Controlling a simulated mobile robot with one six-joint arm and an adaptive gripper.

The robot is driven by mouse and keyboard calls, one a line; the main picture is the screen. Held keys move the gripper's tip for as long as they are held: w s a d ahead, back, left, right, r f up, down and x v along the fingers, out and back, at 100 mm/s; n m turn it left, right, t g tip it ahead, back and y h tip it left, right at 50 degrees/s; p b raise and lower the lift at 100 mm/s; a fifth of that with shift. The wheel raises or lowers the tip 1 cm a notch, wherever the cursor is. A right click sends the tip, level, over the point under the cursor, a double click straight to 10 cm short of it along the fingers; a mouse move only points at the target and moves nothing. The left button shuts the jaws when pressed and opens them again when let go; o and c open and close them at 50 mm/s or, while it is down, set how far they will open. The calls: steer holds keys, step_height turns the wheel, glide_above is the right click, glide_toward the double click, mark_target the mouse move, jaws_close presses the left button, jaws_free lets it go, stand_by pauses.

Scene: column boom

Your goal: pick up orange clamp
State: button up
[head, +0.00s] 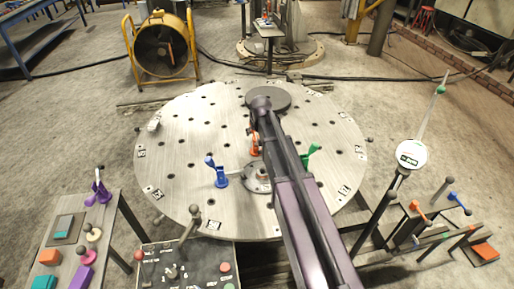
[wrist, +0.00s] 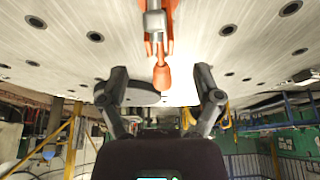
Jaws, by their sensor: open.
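The orange clamp (head: 254,145) stands on the round perforated table, partly hidden behind my arm in the head view. In the wrist view the orange clamp (wrist: 161,76) hangs in from the top edge, with a grey metal part and a rounded orange handle end. My gripper (wrist: 160,84) is open, its two dark fingers spread to either side of the handle with clear gaps. The fingers do not appear to touch it. I cannot make out my gripper in the head view.
The round table (head: 185,125) also carries a blue clamp (head: 217,172), a green clamp (head: 311,156) and a dark disc (head: 283,98). A metal flange (head: 250,177) lies near the orange clamp. Side benches with coloured parts stand at left and right.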

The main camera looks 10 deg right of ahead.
mark_target(256, 138)
steer(key=shift+f, duration=0.15)
steer(key=shift+b+x, duration=2.45)
steer(key=shift+x, duration=0.05)
steer(key=shift+c, duration=0.2)
jaws_close()
